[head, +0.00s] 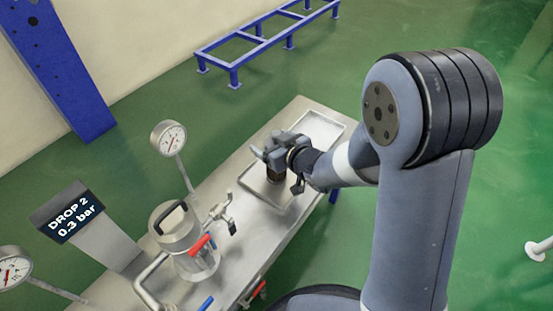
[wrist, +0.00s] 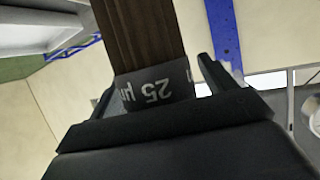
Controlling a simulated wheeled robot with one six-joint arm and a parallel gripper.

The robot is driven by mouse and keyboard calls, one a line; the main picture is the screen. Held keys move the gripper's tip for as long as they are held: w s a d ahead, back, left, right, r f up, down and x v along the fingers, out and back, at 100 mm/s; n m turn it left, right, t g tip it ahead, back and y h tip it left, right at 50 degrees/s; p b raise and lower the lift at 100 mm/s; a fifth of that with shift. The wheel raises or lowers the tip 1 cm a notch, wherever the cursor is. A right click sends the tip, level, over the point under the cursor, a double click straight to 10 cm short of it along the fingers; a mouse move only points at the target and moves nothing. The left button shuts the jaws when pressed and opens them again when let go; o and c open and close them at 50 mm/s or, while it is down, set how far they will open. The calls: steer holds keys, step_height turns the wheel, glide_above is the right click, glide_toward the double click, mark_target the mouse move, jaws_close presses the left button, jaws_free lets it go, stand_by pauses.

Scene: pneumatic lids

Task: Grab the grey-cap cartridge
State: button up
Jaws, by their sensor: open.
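The cartridge has a brown ribbed body (wrist: 145,40) and a dark grey cap (wrist: 158,88) marked "25 µm", upside down in the wrist view. The cap lies between the fingers of my gripper (wrist: 162,84), and the right finger stands clear of it with a gap. Whether the left finger touches it is hard to tell. In the head view my gripper (head: 268,151) is over the near tray on the steel bench, with a dark part of the cartridge (head: 276,173) showing below it. The gripper is open.
A shallow tray (head: 243,181) lies under my gripper, and another tray (head: 333,123) is at the bench's far end. A steel housing (head: 177,231) with a black-handled lid, valves and gauges (head: 168,138) stands left. A display (head: 68,212) reads "DROP 2 0.3 bar".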

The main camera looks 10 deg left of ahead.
steer(key=shift+r, duration=0.1)
steer(key=c, duration=1.3)
